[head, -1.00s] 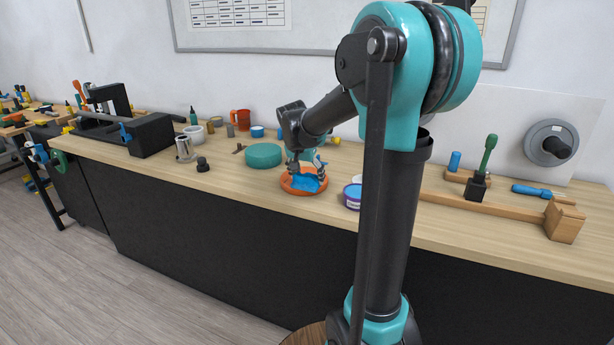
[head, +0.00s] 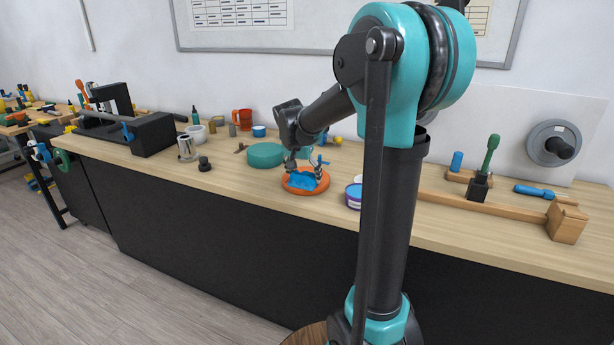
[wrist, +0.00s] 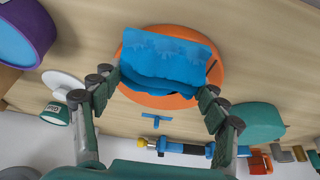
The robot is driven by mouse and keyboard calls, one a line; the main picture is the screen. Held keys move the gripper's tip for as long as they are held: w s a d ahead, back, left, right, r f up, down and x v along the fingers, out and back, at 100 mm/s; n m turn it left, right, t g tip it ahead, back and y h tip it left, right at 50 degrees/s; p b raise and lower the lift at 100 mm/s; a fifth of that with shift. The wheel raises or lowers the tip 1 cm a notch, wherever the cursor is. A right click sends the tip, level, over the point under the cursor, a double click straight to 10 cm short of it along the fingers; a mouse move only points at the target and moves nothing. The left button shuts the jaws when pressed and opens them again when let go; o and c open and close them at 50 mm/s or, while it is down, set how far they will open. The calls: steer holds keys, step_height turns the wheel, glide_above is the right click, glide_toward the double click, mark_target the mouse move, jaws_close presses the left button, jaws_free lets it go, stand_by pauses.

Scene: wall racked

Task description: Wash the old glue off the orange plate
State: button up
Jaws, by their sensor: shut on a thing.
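The orange plate (head: 291,189) lies on the workbench in front of my arm, and in the wrist view its orange rim (wrist: 216,75) shows around a blue cloth. My gripper (head: 303,173) is shut on the blue cloth (wrist: 165,62), with one finger at each side of it. The cloth is over the plate and seems to touch it, though the contact is hard to make out. It hides most of the plate's middle. A small dark streak (wrist: 180,95) shows on the plate beside the cloth's edge. I cannot make out the rest of the glue.
A green round block (head: 264,155) stands just behind and left of the plate. A purple tub with blue contents (head: 353,196) stands close on the right, partly behind my arm. A dark small knob (head: 204,164) and a metal can (head: 187,148) stand further left. The bench's front edge is near.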

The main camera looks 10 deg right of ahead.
mark_target(296, 172)
steer(key=shift+w+a+f, duration=0.1)
steer(key=shift+w+a, duration=0.35)
steer(key=shift+a, duration=0.2)
steer(key=shift+w+a+f, duration=0.1)
steer(key=shift+w+a, duration=0.3)
steer(key=shift+a, duration=0.2)
steer(key=shift+r, duration=0.1)
steer(key=shift+r, duration=3.45)
